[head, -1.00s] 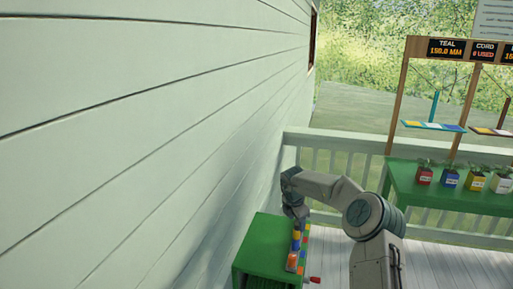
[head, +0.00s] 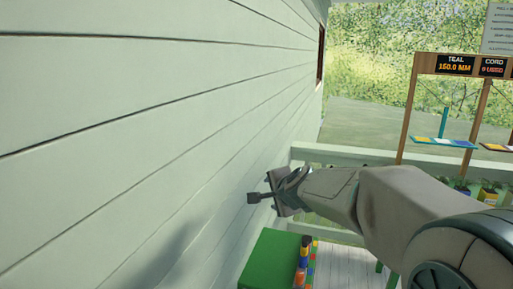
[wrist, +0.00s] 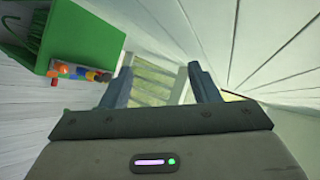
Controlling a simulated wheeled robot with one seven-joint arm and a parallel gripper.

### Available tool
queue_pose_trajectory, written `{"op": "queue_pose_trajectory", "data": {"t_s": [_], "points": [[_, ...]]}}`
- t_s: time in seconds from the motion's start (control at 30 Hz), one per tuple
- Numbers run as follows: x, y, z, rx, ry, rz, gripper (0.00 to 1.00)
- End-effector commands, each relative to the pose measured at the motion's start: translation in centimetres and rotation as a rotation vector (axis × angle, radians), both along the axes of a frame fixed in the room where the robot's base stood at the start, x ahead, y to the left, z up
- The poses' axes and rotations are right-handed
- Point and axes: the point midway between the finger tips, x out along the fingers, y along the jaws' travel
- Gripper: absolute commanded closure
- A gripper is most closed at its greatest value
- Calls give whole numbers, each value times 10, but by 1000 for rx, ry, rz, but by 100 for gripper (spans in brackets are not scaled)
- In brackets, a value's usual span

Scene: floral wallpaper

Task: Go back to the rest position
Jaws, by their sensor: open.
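My gripper (head: 262,188) is raised beside the pale plank wall, above and behind the green cabinet in the head view. In the wrist view my gripper (wrist: 160,75) has its two fingers apart with nothing between them. The arm stretches in from the lower right and hides part of the scene. The green cabinet (head: 265,262) stands by the wall, and it shows tilted at the upper left of the wrist view (wrist: 92,30). Several small coloured pieces (head: 303,262) line its right side; they also show in the wrist view (wrist: 78,73).
The plank wall (head: 150,130) fills the left side, close to my gripper. A pale railing (head: 345,155) runs behind the arm. At right, a wooden frame (head: 409,110) carries displays and a teal hanging tray (head: 443,142). Plant pots (head: 489,194) are partly hidden by the arm.

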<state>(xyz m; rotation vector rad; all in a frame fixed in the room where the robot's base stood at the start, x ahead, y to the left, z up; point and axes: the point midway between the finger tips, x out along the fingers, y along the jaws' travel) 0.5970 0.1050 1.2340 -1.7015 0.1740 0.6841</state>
Motion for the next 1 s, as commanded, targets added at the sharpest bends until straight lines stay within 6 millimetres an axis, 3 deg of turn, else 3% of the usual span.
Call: {"op": "queue_pose_trajectory", "data": {"t_s": [0.03,0.17,0.4,0.5,0.6,0.7,1.0], "points": [[-26,-2,-2,-98,13,76,45],[-92,-15,-21,-356,78,288,45],[-219,-62,-65,-750,255,653,45],[-261,-82,-81,-858,326,771,45],[-289,-96,-92,-925,379,853,45],[-304,-102,-98,-959,411,898,45],[-309,-105,-99,-972,421,913,45]]}}
